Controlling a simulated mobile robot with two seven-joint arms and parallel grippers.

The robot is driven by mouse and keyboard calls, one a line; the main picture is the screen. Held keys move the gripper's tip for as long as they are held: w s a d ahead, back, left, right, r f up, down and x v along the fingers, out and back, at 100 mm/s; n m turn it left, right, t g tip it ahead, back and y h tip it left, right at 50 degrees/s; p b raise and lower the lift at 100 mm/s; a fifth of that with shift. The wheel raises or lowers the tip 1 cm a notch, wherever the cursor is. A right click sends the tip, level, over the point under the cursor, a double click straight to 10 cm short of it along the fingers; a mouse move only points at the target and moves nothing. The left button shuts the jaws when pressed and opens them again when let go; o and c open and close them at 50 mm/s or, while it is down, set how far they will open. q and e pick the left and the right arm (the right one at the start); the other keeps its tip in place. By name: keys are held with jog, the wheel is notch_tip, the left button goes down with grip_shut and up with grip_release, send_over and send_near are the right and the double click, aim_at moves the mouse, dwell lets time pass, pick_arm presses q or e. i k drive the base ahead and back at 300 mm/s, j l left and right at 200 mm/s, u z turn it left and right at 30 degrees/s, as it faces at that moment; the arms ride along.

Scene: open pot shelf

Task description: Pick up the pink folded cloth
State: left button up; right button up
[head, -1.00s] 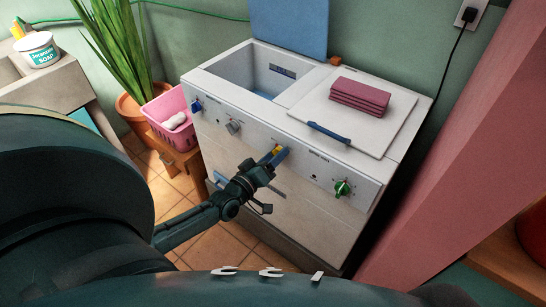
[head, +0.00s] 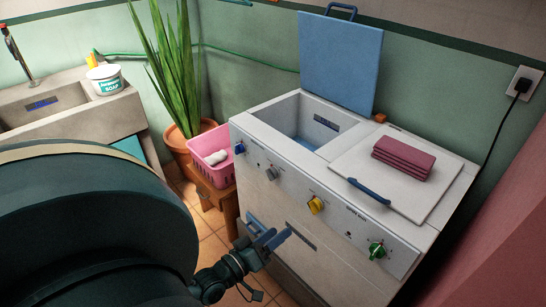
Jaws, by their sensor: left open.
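The pink folded cloth (head: 404,157) lies in a flat stack on the closed right-hand lid (head: 437,193) of the white washing machine (head: 290,165). My left gripper (head: 268,236) is low in front of the machine's front panel, below the control knobs. It is open and empty, well below and to the left of the cloth. My right gripper is not in view.
The left tub is open, with its blue lid (head: 339,62) raised against the wall. A blue handle (head: 369,191) lies on the closed lid's front edge. A pink basket (head: 211,158) on a wooden stool, a potted plant (head: 171,75) and a sink (head: 50,108) stand to the left.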

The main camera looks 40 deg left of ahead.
aim_at(416, 163)
jog(key=k+j, duration=0.1)
jog(key=k, duration=0.9)
